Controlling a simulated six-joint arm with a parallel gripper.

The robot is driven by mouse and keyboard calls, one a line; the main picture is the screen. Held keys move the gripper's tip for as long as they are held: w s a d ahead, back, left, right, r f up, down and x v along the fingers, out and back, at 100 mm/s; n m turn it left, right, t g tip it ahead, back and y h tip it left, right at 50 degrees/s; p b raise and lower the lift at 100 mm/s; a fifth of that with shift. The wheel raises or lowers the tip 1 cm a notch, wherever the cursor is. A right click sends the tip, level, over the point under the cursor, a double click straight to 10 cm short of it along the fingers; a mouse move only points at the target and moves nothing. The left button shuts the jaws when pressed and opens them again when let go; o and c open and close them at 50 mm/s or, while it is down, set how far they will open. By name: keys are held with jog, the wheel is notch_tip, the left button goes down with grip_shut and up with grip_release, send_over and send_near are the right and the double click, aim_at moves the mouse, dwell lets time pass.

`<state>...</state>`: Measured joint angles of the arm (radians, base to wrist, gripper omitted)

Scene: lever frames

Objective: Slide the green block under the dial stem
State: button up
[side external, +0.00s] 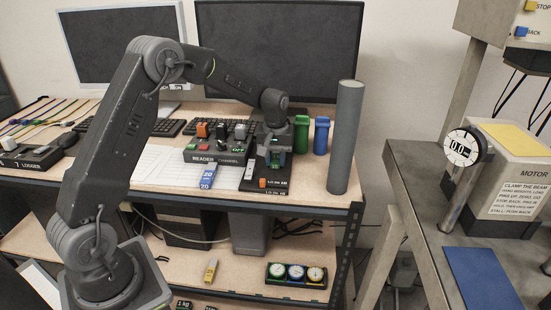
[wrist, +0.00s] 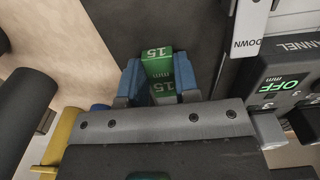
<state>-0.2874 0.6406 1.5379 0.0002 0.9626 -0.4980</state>
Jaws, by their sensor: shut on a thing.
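The green block (wrist: 158,62), marked "15 mm", is between the blue fingers of my gripper (wrist: 158,84) in the wrist view. My gripper is shut on it. In the side view my gripper (side external: 275,161) is low over the black LO-ON-HI unit on the left bench, and only a little green shows there. I cannot tell whether the block touches the surface below.
A blue block (side external: 208,176) marked 20 lies left of my gripper. The reader box (side external: 217,154), green bin (side external: 301,134), blue bin (side external: 321,135) and tall grey cylinder (side external: 346,138) crowd around. A gap separates the benches. A blue mat (side external: 484,277) lies on the right bench.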

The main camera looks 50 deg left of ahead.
jog(key=o, duration=1.4)
jog(key=shift+o, duration=0.2)
jog(key=shift+r, duration=0.1)
jog(key=shift+s+d+r, duration=0.35)
jog(key=shift+r, duration=0.25)
jog(key=shift+s+d+r, duration=0.35)
jog(key=shift+r, duration=0.2)
jog(key=shift+s+d+r, duration=0.1)
jog(key=shift+r, duration=0.75)
jog(key=shift+s+d+r, duration=0.15)
jog(key=shift+r, duration=0.65)
jog(key=shift+s+d+r, duration=0.1)
jog(key=shift+r, duration=0.75)
jog(key=shift+r, duration=0.1)
